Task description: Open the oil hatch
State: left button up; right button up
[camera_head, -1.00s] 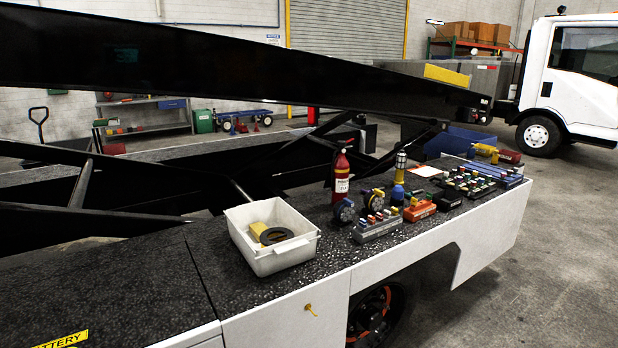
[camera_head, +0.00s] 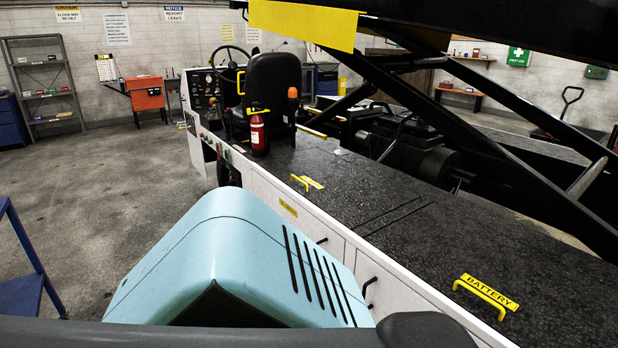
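The loader's dark speckled deck (camera_head: 395,188) runs from the lower right toward the driver's seat. A yellow handle (camera_head: 487,298) on the near deck stands beside a yellow label reading BATTERY (camera_head: 490,290). A second yellow handle (camera_head: 300,183) lies farther along the deck beside a small label (camera_head: 314,183), too small to read for certain. Both handles lie at their panels, and no panel looks raised. I cannot tell for certain which panel is the oil hatch. Neither of my grippers is in view.
A red extinguisher (camera_head: 258,135) stands at the deck's far end by the black seat (camera_head: 273,85). Dark diagonal beams (camera_head: 500,130) rise over the deck's right side. White side doors (camera_head: 385,280) have black handles. Grey floor (camera_head: 95,185) is open at left; a blue frame (camera_head: 25,265) stands there.

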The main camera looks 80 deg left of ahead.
aim_at(354, 196)
jog(key=u, duration=2.5)
jog(key=i+j+z, duration=0.15)
jog(key=i, duration=0.3)
jog(key=i+j+z, duration=0.15)
jog(key=i+j, duration=0.3)
jog(key=i+j+z, duration=0.15)
jog(key=i+j, duration=0.2)
jog(key=i+j+z, duration=0.15)
jog(key=i+j, duration=0.3)
jog(key=i+j+z, duration=0.15)
jog(key=i+j, duration=0.25)
jog(key=i+j+z, duration=0.15)
jog(key=i+j, duration=0.2)
jog(key=j, duration=0.2)
jog(key=i+j+z, duration=0.15)
jog(key=i+j, duration=0.15)
jog(key=j, duration=0.25)
